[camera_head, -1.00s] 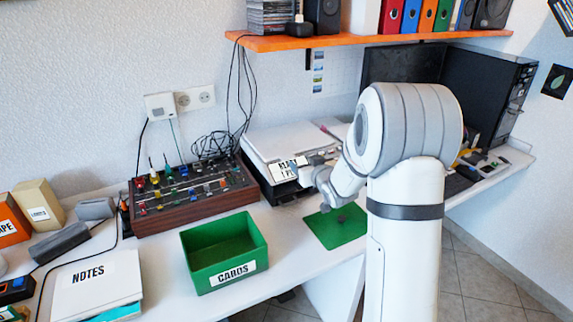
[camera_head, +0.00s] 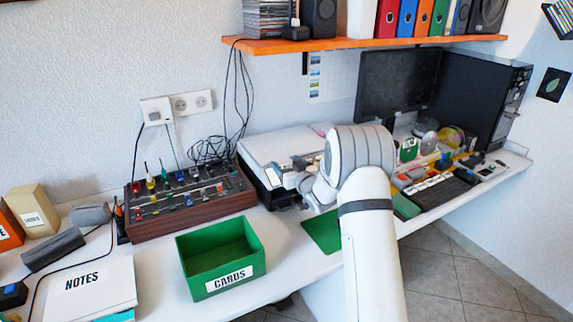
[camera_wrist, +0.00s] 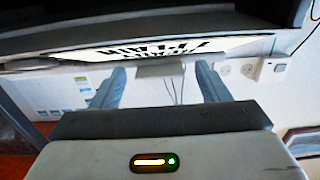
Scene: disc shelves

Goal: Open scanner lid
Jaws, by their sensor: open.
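The scanner (camera_head: 256,181) stands on the desk left of my arm, a dark body under a flat white lid (camera_head: 278,143). The lid looks down. My gripper (camera_head: 284,170) is at the scanner's front edge, partly hidden by my arm. In the wrist view my gripper (camera_wrist: 162,75) is open, its two fingers apart. A small grey tab (camera_wrist: 160,71) shows between the fingertips, just below a white label (camera_wrist: 180,48) with upside-down black print. I cannot tell whether the fingers touch the tab.
A brown mixer panel (camera_head: 190,207) with knobs is left of the scanner. A green CARDS box (camera_head: 220,258) stands in front. A green mat (camera_head: 322,232) lies near my arm. An orange shelf (camera_head: 380,43) runs above.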

